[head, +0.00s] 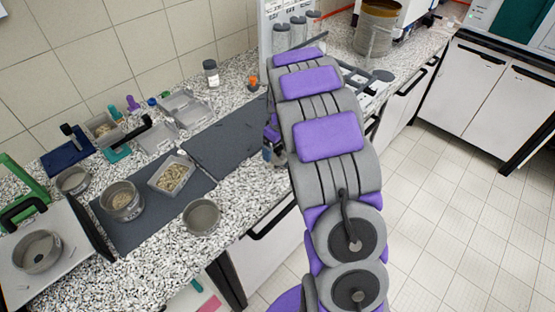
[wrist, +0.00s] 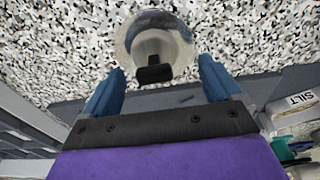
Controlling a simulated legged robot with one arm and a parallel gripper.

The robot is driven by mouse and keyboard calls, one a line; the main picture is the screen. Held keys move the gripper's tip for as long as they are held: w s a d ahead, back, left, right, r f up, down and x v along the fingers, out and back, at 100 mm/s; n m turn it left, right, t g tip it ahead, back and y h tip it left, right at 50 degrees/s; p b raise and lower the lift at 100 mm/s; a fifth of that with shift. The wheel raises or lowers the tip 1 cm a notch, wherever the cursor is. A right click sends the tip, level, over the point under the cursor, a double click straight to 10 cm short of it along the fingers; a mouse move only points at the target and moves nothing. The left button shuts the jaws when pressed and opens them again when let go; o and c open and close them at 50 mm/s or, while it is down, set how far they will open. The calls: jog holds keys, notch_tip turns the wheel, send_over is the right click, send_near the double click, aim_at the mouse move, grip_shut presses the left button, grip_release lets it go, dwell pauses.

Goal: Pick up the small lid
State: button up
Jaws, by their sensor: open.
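A round, shiny lid-like disc (wrist: 133,40) with a black knob lies on the speckled counter in the wrist view; it looks like the small lid. My gripper (wrist: 161,68) is open, its two blue fingers pointing towards the disc. The fingertips are at either side of its near edge, with the black knob between them. I cannot tell whether they touch it. Nothing is held. In the head view, my arm hides most of my gripper and I cannot make out the lid.
A dark mat (head: 225,140) lies left of my arm. Further left are a pan with grains (head: 120,202), a tray (head: 171,176), an empty pan (head: 201,217) and a scale (head: 68,262). A container labelled SILT (wrist: 292,108) is at right in the wrist view.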

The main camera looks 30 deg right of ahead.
jog(key=shift+w+f, duration=0.2)
jog(key=shift+f, duration=1)
jog(key=shift+d, duration=0.55)
jog(key=shift+f, duration=0.1)
jog(key=shift+c, duration=1)
jog(key=shift+a, duration=0.4)
jog(key=c, duration=0.4)
jog(key=shift+a, duration=0.1)
jog(key=c, duration=0.3)
jog(key=shift+d, duration=0.2)
jog(key=c, duration=0.3)
jog(key=shift+d, duration=0.2)
jog(key=shift+c, duration=0.2)
